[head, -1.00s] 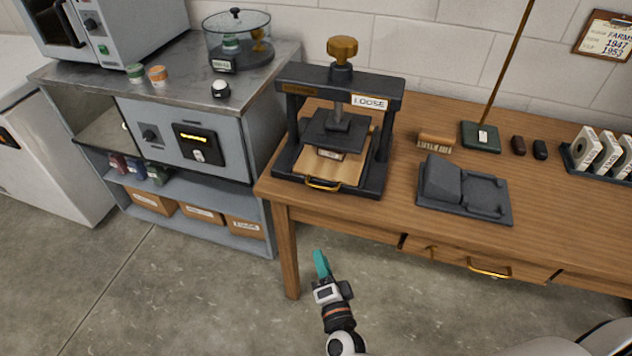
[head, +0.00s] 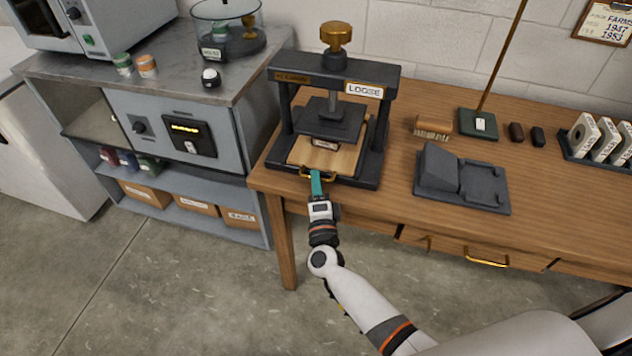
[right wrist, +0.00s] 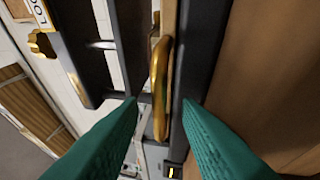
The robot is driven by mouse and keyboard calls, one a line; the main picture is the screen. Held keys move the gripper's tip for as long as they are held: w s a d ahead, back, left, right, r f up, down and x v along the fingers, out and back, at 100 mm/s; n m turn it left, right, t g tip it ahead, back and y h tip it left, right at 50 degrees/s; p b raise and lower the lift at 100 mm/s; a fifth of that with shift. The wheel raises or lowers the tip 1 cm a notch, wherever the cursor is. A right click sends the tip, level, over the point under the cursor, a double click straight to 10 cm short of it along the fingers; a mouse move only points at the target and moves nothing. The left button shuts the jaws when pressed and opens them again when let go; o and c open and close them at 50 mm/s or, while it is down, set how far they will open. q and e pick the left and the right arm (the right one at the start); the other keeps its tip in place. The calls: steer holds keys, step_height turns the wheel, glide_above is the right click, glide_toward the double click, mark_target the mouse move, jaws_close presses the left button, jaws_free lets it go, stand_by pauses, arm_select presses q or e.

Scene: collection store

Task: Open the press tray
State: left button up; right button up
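The press (head: 330,115) is a black frame with a brass knob on top and a label reading "LOOSE". It stands at the left end of the wooden table. Its wooden press tray (head: 345,160) lies low in the frame under the dark platen, with a brass handle (head: 330,177) at the front edge. My right gripper (head: 316,178) is at that handle in the head view. In the right wrist view its teal fingers (right wrist: 160,115) are apart, with the brass handle (right wrist: 160,85) ahead and between them. I cannot tell whether they touch it. My left gripper is not in view.
A dark grey stand (head: 462,180) sits on the table right of the press. A brush (head: 433,127) and a green-based rod (head: 478,122) are behind it. A drawer handle (head: 486,260) is on the table front. A grey cabinet (head: 165,120) stands left.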

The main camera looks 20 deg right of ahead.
steer(key=shift+w+d, duration=0.1)
steer(key=shift+w, duration=0.2)
jaws_close()
steer(key=shift+s, duration=0.1)
